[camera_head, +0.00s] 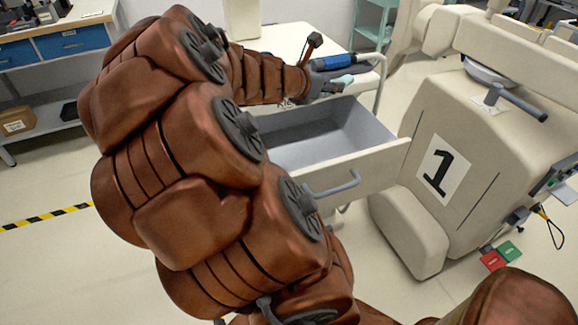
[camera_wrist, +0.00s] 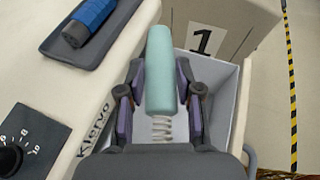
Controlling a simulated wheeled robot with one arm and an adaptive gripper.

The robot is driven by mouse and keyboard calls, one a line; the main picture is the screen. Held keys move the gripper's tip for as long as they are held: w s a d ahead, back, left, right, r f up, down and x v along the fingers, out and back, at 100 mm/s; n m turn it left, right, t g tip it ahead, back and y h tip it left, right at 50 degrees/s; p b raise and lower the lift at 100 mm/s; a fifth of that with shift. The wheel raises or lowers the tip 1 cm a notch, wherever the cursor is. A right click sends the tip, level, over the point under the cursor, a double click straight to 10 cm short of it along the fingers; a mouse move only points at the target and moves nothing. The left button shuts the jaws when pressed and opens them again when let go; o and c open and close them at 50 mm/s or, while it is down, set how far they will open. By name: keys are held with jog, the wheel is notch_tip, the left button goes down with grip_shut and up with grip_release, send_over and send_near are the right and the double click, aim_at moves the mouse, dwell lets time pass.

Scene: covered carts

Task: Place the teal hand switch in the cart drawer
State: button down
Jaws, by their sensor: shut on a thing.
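The teal hand switch (camera_wrist: 161,72) is a teal grip with a coiled cord, held between the two fingers of my gripper (camera_wrist: 161,100) in the wrist view. In the head view my gripper (camera_head: 330,84) is at the end of my brown-covered arm, with the teal switch (camera_head: 343,81) at its tip. The cart drawer (camera_head: 385,157) is pulled open, and its grey inside looks empty where it shows. My gripper is above the drawer's back part, near the cart top's edge. My arm hides the drawer's left part.
The cart top (camera_head: 285,40) carries a blue-handled tool (camera_head: 332,62) on a dark tray (camera_wrist: 62,48) and a dial panel (camera_wrist: 30,140). A covered machine marked 1 (camera_head: 480,150) stands right of the drawer. The drawer handle (camera_head: 333,186) sticks out at the front.

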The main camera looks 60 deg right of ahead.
notch_tip(320, 180, down, 6)
jog(key=b, duration=0.9)
send_over(307, 152)
jog(key=shift+f, duration=7.05)
jog(key=shift+f, duration=0.1)
jog(key=shift+f, duration=0.3)
jog(key=shift+f, duration=0.25)
jog(key=c, duration=0.8)
grip_release()
jog(key=shift+o, duration=0.2)
